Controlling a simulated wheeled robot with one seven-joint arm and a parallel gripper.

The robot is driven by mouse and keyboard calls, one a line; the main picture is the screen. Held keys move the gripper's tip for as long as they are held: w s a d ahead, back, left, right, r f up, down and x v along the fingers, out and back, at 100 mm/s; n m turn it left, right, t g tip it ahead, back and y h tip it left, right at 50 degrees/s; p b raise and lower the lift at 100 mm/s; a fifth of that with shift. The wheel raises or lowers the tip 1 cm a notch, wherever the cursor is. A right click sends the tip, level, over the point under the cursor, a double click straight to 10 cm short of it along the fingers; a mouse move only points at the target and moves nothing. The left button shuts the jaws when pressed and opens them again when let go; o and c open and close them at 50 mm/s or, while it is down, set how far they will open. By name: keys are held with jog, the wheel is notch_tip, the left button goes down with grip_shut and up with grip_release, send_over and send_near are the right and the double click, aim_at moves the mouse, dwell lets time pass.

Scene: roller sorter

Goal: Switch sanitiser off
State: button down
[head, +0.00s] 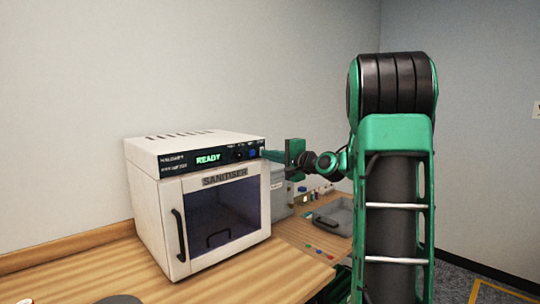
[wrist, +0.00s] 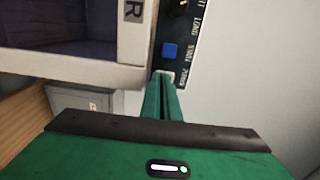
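The sanitiser (head: 172,200) is a white box on the wooden counter, with its dark-windowed door closed. Its black control panel (head: 170,162) shows a green READY display (head: 208,159), a dark knob (head: 239,153) and a blue button (head: 253,153). In the wrist view the blue button (wrist: 170,50) lies between the knob (wrist: 180,6) and a small pale switch (wrist: 166,75) at the panel's end. My gripper (head: 272,156) is at the panel's right end. Its green fingers (wrist: 162,88) are together, empty, with tips at the pale switch, partly covering it. I cannot tell whether they touch.
A grey bin (head: 279,195) stands right of the sanitiser, behind my gripper. A grey tray (head: 335,217) and several small coloured items (head: 318,249) lie on the counter (head: 110,270) farther right. A wall stands close behind.

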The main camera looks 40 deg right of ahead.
jog(key=shift+w+a+f, duration=0.2)
jog(key=shift+w+a, duration=0.05)
jog(key=shift+a, duration=0.2)
dwell(0.6)
jog(key=shift+s+d+f, duration=0.15)
jog(key=shift+s+f, duration=0.1)
jog(key=shift+s, duration=0.15)
jog(key=shift+d+f, duration=0.1)
jog(key=shift+f, duration=0.25)
jog(key=s+d+r, duration=0.1)
jog(key=s+d, duration=0.1)
jog(key=s, duration=1.1)
jog(key=shift+s+r, duration=0.25)
